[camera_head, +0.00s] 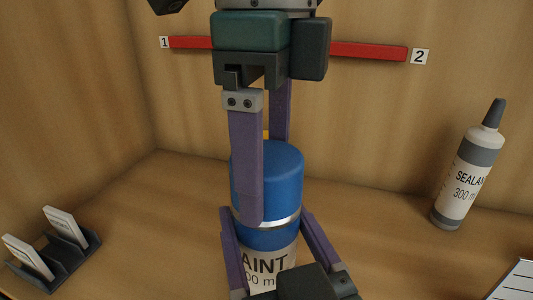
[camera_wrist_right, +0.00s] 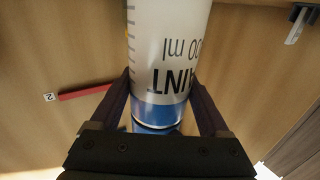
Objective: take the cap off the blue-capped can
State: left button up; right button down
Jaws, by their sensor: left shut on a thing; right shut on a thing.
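The paint can (camera_head: 268,262) stands upright in the middle, with a white label, a blue band and a silver ring under its blue cap (camera_head: 283,170). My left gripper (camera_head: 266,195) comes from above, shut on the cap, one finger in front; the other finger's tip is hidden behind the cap. My right gripper (camera_head: 268,226) is low in front, shut on the can body, a finger on each side near the blue band. In the right wrist view the can (camera_wrist_right: 168,60) shows upside down between the fingers, with the cap (camera_wrist_right: 155,129) partly hidden by the gripper.
A sealant tube (camera_head: 465,170) stands at the right. A dark holder (camera_head: 75,250) with white cards is at the left. A red strip (camera_head: 370,51) between labels 1 and 2 is on the back wall. A white striped sheet (camera_head: 517,280) lies at the lower right. Bench beside the can is clear.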

aim_at(266, 156)
pick_arm(q)
jog(key=shift+r, duration=0.95)
jog(key=shift+r, duration=0.1)
jog(key=shift+r, duration=1.95)
pick_arm(e)
grip_release()
pick_arm(q)
jog(key=shift+f, duration=0.15)
pick_arm(e)
jog(key=v, duration=1.2)
